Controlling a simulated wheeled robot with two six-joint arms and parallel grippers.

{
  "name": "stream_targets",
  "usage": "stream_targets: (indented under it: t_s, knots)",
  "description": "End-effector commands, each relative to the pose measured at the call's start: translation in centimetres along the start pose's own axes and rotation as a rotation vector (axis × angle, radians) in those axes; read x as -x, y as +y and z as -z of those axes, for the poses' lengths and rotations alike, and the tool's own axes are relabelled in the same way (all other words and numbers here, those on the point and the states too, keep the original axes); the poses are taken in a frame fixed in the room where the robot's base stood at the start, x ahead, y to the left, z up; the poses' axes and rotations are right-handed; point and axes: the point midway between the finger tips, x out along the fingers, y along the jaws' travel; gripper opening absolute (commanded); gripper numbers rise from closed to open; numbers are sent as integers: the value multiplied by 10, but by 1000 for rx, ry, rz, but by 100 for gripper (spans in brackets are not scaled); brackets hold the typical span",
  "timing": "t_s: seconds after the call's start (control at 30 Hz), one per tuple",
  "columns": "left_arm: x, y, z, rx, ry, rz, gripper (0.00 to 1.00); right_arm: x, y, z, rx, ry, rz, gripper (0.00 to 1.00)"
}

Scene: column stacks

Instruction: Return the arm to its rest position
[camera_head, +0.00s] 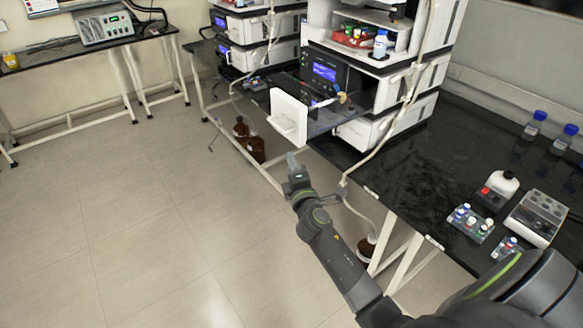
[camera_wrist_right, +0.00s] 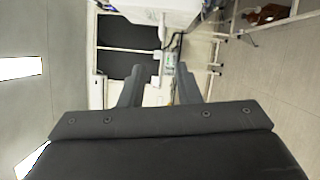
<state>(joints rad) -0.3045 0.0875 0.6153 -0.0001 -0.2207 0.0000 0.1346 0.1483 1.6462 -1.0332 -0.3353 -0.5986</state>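My right gripper (camera_head: 294,165) shows in the head view, on an arm that comes in from the lower right. It is in front of the black bench's edge, close below a white panel on the instrument stack. In the right wrist view its two fingers (camera_wrist_right: 160,85) stand apart with nothing between them. My left gripper is in neither view.
A black bench (camera_head: 400,160) carries column stacks (camera_head: 375,90). Brown bottles (camera_head: 255,147) stand on the floor below. The floor at left is clear.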

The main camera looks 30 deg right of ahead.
Motion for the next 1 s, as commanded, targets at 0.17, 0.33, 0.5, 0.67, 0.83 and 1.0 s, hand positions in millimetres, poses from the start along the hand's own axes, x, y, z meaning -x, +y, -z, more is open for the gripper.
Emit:
stream_targets:
  t_s: [0.17, 0.33, 0.5, 0.67, 0.83, 1.0]
  knots:
    - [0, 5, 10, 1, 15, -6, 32, -1, 0, 0, 0, 1, 0, 30]
    - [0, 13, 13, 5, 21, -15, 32, 0, 0, 0, 0, 1, 0, 30]
    - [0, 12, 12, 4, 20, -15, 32, 0, 0, 0, 0, 0, 0, 30]
    - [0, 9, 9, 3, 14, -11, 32, 3, -19, 1, -26, 6, 39, 30]
    - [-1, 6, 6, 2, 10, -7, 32, 28, -109, 4, -167, 16, 235, 30]
    - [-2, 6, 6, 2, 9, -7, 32, 87, -226, 5, -382, -25, 504, 30]
